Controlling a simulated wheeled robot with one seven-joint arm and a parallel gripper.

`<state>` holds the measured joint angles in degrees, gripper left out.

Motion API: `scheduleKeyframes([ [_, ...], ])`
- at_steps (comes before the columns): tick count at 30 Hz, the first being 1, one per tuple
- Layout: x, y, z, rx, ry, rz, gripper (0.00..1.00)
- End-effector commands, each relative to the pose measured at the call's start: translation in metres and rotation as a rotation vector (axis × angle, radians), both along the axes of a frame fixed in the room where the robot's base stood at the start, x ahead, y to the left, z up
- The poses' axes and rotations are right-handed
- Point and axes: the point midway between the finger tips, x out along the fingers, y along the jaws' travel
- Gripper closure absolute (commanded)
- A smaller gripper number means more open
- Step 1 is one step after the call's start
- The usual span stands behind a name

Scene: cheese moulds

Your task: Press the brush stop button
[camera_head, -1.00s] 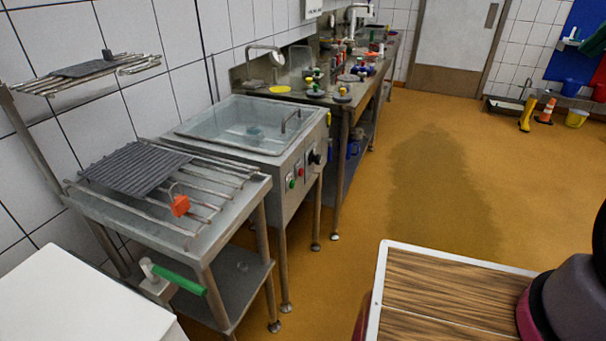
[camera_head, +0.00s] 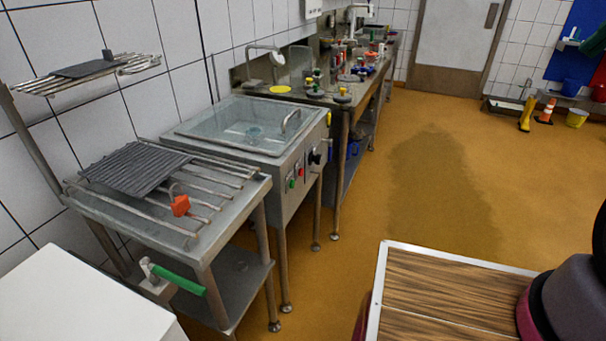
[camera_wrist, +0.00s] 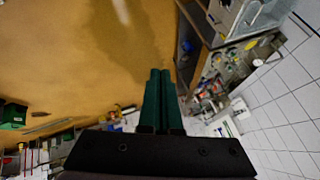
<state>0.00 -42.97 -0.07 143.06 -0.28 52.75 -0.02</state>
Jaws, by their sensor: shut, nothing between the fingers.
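The wash basin unit (camera_head: 262,165) stands against the tiled wall in the head view. Its front panel has a small red button (camera_head: 300,171), a green button (camera_head: 291,184) and a black knob (camera_head: 315,158). Any label is too small to read, so I cannot tell which one is marked brush stop. My gripper (camera_wrist: 159,74) shows only in the wrist view. Its two dark green fingers are together, with nothing between them. It points over the floor and the side of a bench, apart from the panel. The buttons cannot be made out in the wrist view.
A rack table (camera_head: 228,200) with a dark grid mat (camera_head: 135,168) and an orange-red piece (camera_head: 180,205) stands left of the basin. A green-handled tap (camera_head: 178,279) juts from its front. A wood-topped table (camera_head: 455,295) is front right. The ochre floor (camera_head: 440,180) between is clear.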

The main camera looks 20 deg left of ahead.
Motion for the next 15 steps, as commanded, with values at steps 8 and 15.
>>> scheduleKeyframes([
  [8,0.0,0.0,0.0,0.0,0.001,0.0,1.0],
  [15,0.013,0.023,-0.01,0.069,0.1,0.024,1.0],
])
